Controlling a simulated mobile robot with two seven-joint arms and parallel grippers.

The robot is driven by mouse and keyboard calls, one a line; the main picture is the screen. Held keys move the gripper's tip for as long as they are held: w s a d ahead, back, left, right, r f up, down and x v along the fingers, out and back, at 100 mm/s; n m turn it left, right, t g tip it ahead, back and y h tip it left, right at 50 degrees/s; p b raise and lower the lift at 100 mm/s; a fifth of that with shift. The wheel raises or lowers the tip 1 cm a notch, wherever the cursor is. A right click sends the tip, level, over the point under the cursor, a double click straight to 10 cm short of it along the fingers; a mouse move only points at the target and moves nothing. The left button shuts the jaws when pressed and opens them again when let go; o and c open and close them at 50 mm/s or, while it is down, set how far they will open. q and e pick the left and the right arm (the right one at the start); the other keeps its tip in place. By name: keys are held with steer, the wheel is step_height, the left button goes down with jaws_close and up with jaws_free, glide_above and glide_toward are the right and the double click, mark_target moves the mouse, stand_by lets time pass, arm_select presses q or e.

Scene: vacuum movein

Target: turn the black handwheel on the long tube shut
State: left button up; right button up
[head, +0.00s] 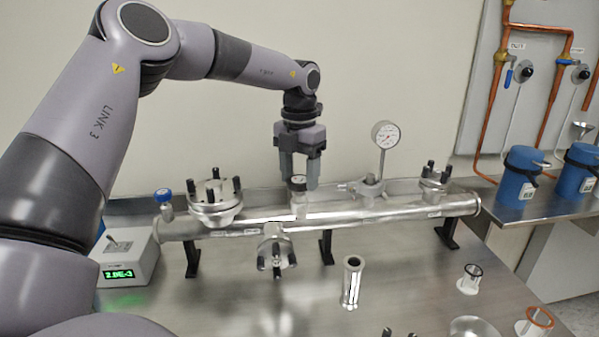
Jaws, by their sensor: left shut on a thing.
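The long tube (350,214) is a shiny metal pipe lying across the bench on black stands. A short valve (299,206) rises from its middle. The handwheel (298,179) is on top of this valve, small and partly covered by the fingers; its black colour is hard to make out. My left gripper (299,176) points straight down over the valve, one finger on each side of the handwheel, and is shut on it. My right gripper is not in view.
Flanged ports with black bolts (214,198) and a dial gauge (385,136) stand along the tube. A blue knob (163,195) is at its left end. A readout box (124,262) shows green digits. A loose metal cylinder (352,280) stands in front; blue flasks (521,174) are at right.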

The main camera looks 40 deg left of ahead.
arm_select(q)
steer(key=m, duration=0.7)
steer(key=shift+p, duration=0.3)
steer(key=m, duration=0.7)
steer(key=shift+m+p, duration=0.3)
steer(key=m, duration=0.3)
steer(key=shift+m, duration=0.3)
steer(key=m, duration=0.3)
steer(key=shift+m, duration=0.4)
steer(key=m, duration=0.4)
steer(key=shift+p, duration=0.4)
steer(key=shift+m, duration=1.7)
